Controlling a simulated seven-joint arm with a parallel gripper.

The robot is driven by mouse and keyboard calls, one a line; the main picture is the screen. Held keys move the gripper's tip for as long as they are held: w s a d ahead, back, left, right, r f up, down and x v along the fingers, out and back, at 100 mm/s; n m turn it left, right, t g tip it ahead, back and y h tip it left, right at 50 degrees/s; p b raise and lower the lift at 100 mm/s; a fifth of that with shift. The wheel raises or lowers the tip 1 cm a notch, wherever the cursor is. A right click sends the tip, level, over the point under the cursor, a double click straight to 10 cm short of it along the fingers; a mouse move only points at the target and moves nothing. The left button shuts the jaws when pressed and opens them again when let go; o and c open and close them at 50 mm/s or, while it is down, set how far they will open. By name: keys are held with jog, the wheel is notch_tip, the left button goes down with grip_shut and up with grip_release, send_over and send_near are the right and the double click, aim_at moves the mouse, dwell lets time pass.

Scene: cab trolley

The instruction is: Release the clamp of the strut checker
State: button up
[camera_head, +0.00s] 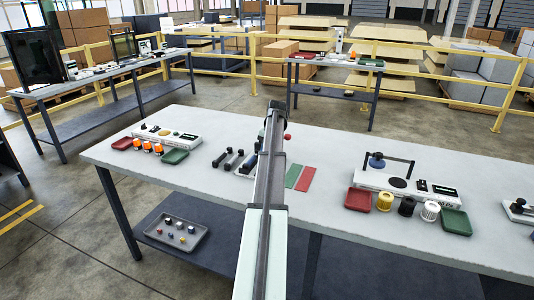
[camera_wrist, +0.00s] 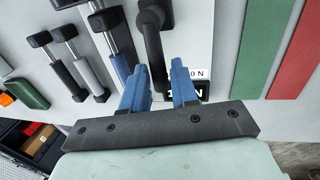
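The strut checker shows in the wrist view as a pale panel (camera_wrist: 205,25) with a "10 N" label and a dark display. A thick black lever-like part (camera_wrist: 152,40), perhaps its clamp, runs down the panel towards my fingers. My gripper (camera_wrist: 159,68) has two blue fingers standing apart, with the lower end of the black part showing between them; I cannot tell whether they touch it. Several struts with black ends lie to the left, among them a grey one (camera_wrist: 84,70) and a blue one (camera_wrist: 117,50), partly hidden by the left finger. My arm hides the checker in the head view.
A green strip (camera_wrist: 263,45) and a red strip (camera_wrist: 297,60) lie right of the checker. On the same table (camera_head: 340,150), another device (camera_head: 372,180) with jars and trays stands to the right, and one with orange-topped items (camera_head: 155,148) to the left.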

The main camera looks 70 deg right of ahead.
notch_tip(320, 180, up, 14)
jog(key=s, duration=0.2)
jog(key=shift+s+f, duration=0.2)
jog(key=shift+s, duration=0.15)
dwell(0.8)
